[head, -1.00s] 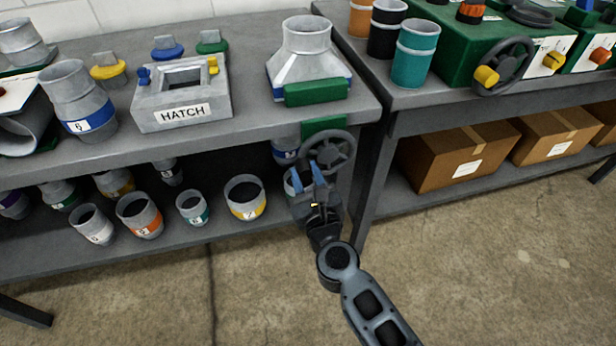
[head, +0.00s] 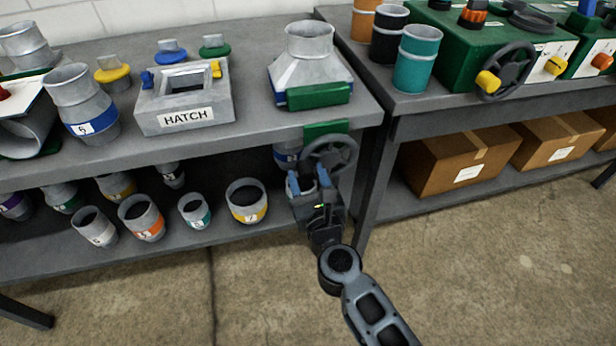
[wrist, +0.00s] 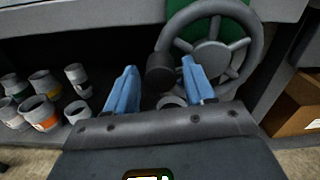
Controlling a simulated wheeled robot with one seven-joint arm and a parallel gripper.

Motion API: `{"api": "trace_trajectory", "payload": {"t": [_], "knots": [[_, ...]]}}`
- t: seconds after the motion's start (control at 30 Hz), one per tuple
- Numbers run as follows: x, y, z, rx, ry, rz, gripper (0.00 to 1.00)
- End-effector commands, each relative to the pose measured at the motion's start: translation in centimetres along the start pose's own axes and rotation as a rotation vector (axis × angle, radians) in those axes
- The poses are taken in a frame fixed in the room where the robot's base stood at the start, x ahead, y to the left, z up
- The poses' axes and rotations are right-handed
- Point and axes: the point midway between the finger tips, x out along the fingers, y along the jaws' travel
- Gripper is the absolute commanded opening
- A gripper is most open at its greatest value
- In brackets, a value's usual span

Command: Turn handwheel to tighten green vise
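The green vise (head: 318,95) is at the front edge of the left bench, with a grey metal duct transition (head: 305,65) standing at its green jaw. Its dark grey spoked handwheel (head: 346,152) is below the bench edge, in front of a green block (head: 325,130). The wheel also shows large in the wrist view (wrist: 242,58), with a dark knob (wrist: 160,72) on its left rim. My gripper (head: 308,178) is just below the wheel, its blue fingers apart. In the wrist view the knob appears between the fingertips (wrist: 158,64), with gaps; contact cannot be told.
A grey HATCH frame (head: 160,122) and several duct pieces stand on the left bench. Small collars sit on its lower shelf (head: 120,262). The right bench carries a green machine (head: 455,60) with another handwheel (head: 507,70); cardboard boxes (head: 455,165) are below. The floor in front is clear.

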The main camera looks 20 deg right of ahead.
Motion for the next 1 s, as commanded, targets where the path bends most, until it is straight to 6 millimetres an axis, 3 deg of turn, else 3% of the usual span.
{"api": "trace_trajectory", "payload": {"t": [0.37, 0.8, 1.0], "knots": [[-0.3, 0.0, 0.0, -0.001, 0.000, -0.001, 0.61], [-6.5, 0.0, -0.2, 0.000, 0.002, -0.001, 0.61], [-7.7, 0.0, 0.0, -0.001, 0.000, -0.001, 0.61]]}}
